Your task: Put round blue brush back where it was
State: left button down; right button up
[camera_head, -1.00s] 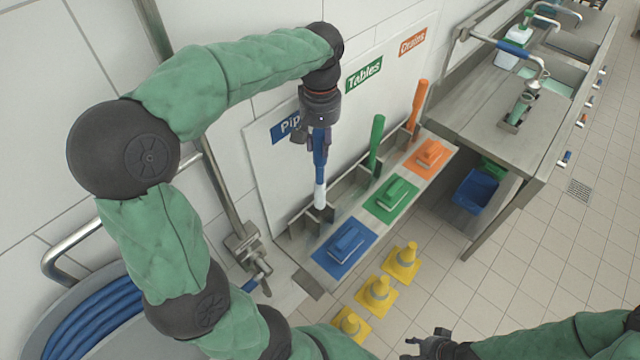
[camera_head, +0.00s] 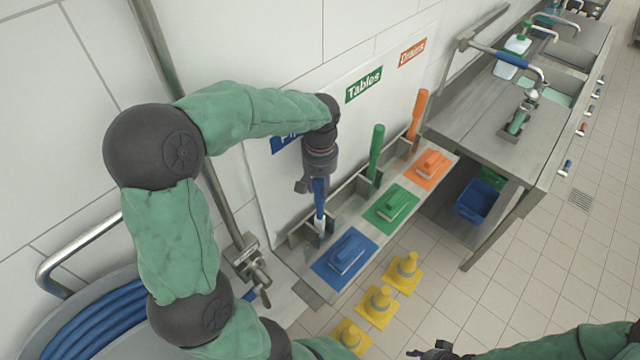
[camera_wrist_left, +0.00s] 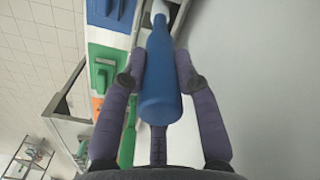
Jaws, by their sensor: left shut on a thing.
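My left gripper (camera_head: 318,184) is shut on the blue handle of the round blue brush (camera_head: 319,201), under the "Pipes" side of the wall panel. The brush hangs upright, its white lower part inside or just over the leftmost slot of the metal wall rack (camera_head: 299,238); I cannot tell if it touches the bottom. In the left wrist view the blue brush (camera_wrist_left: 160,75) lies between both fingers. My right gripper (camera_head: 440,352) shows only partly at the bottom edge of the head view.
A green handle (camera_head: 376,150) and an orange handle (camera_head: 418,112) stand in the rack's other slots. Blue (camera_head: 347,251), green (camera_head: 391,204) and orange (camera_head: 431,166) flat brushes lie on matching mats in front. Yellow cones (camera_head: 378,304) stand on the floor. A steel sink table (camera_head: 480,110) is at right.

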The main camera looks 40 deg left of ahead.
pick_arm(q)
jog(key=c, duration=0.9)
grip_release()
jog(key=shift+f, duration=0.1)
notch_tip(320, 180, up, 12)
jog(key=shift+r, duration=0.2)
